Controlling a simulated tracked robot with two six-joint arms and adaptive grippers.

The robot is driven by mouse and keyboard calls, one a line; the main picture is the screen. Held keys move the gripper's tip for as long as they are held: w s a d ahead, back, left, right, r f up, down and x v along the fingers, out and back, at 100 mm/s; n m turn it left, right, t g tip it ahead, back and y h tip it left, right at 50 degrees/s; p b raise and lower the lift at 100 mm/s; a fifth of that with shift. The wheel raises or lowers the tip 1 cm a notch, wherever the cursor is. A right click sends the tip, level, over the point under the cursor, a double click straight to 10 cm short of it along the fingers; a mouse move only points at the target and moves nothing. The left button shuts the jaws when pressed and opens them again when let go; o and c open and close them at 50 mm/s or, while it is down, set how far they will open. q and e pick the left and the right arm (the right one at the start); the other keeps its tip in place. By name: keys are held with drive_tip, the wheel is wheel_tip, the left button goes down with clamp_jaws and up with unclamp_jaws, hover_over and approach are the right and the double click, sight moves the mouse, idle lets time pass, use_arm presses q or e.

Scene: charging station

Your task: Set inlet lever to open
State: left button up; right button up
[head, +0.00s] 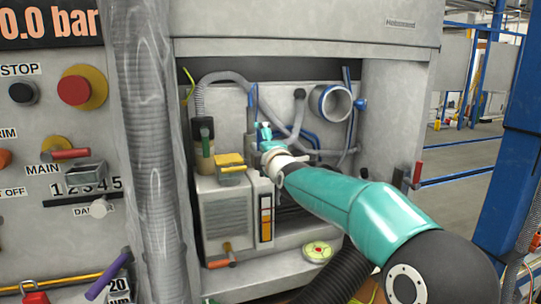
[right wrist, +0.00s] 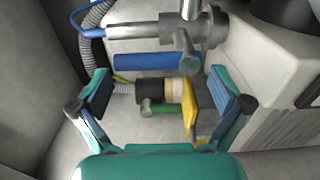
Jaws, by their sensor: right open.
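No lever is legibly labelled inlet, so I cannot tell which one it is. My right gripper (head: 265,134) reaches into the cabinet recess in the head view. In the right wrist view the right gripper (right wrist: 160,105) is open, its teal fingers wide apart with nothing held. Between and beyond them are a black and cream cylinder (right wrist: 160,91), a yellow part (right wrist: 188,108) and a blue bar (right wrist: 157,61). A metal valve-like fitting with a handle (right wrist: 189,50) is above them. My left gripper is not in view.
A red-handled lever (head: 417,173) is on the cabinet's right edge. A purple-handled lever (head: 102,280) is at the lower left. A pale pump-like unit (head: 231,215) stands in the recess, with a grey hose (head: 222,78) above it. A ribbed column (head: 148,150) borders the left.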

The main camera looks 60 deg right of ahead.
drive_tip(key=v, duration=0.9)
drive_tip(key=shift+s+a, duration=0.15)
drive_tip(key=shift+a, duration=0.05)
drive_tip(key=shift+f, duration=0.1)
